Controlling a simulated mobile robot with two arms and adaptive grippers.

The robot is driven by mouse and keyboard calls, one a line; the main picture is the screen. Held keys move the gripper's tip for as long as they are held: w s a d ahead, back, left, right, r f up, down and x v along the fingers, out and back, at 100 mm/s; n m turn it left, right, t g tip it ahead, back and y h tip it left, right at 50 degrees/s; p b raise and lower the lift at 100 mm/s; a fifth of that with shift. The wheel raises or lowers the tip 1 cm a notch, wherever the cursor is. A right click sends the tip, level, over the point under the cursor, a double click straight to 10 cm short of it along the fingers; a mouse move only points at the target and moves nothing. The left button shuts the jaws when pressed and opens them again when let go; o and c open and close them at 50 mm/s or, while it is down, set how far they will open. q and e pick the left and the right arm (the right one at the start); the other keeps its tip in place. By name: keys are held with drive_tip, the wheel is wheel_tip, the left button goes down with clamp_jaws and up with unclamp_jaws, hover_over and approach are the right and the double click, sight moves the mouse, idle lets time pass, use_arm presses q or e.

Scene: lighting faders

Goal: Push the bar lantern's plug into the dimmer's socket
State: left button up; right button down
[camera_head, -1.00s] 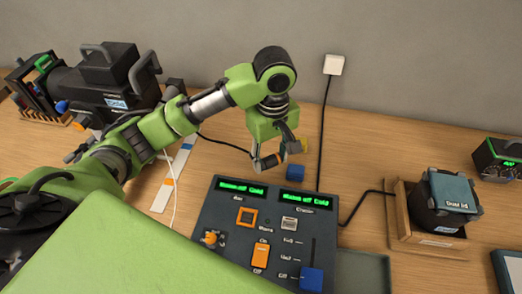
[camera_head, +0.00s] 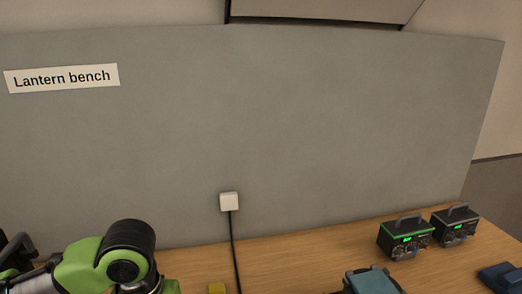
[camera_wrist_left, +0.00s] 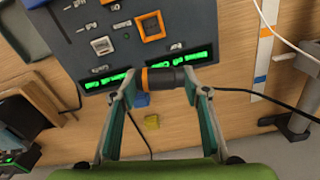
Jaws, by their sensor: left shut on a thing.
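In the left wrist view my left gripper (camera_wrist_left: 158,92) is shut on a black plug (camera_wrist_left: 172,79) with an orange ring. A black cable (camera_wrist_left: 250,92) runs off to the right from it. The plug is held in front of the dimmer (camera_wrist_left: 122,46), near its two lit green displays. The dimmer's orange-framed socket (camera_wrist_left: 150,26) is in view and its opening looks empty; the plug is apart from it. A grey-white square socket (camera_wrist_left: 102,46) sits beside it. In the head view only part of my left arm shows; its fingers, the plug and the dimmer are out of frame. My right gripper is not in view.
A blue block (camera_wrist_left: 142,100) and a yellow block (camera_wrist_left: 152,121) are near my left fingers. A white wall outlet (camera_head: 229,201) has a black cord hanging down. Two black boxes (camera_head: 405,240) (camera_head: 455,226) and a blue-topped box (camera_head: 372,281) stand at the right.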

use_arm(q)
drive_tip(key=shift+s+m, duration=0.2)
drive_tip(key=shift+m, duration=0.1)
drive_tip(key=shift+w+d+n, duration=0.15)
drive_tip(key=shift+w+n, duration=0.25)
drive_tip(key=shift+n, duration=0.1)
drive_tip(key=w+d+n, duration=0.1)
drive_tip(key=w+n, duration=0.1)
drive_tip(key=w+f+n+p, duration=0.1)
drive_tip(key=n, duration=0.2)
drive_tip(key=w+d+f+n+p, duration=0.1)
drive_tip(key=w+n, duration=0.1)
drive_tip(key=n, duration=0.1)
drive_tip(key=shift+w+d, duration=0.3)
drive_tip(key=shift+d, duration=0.05)
drive_tip(key=shift+w+d+f+n, duration=0.1)
drive_tip(key=shift+w+n, duration=0.05)
drive_tip(key=shift+n, duration=0.35)
drive_tip(key=shift+w+f+n, duration=0.1)
drive_tip(key=shift+n, duration=0.4)
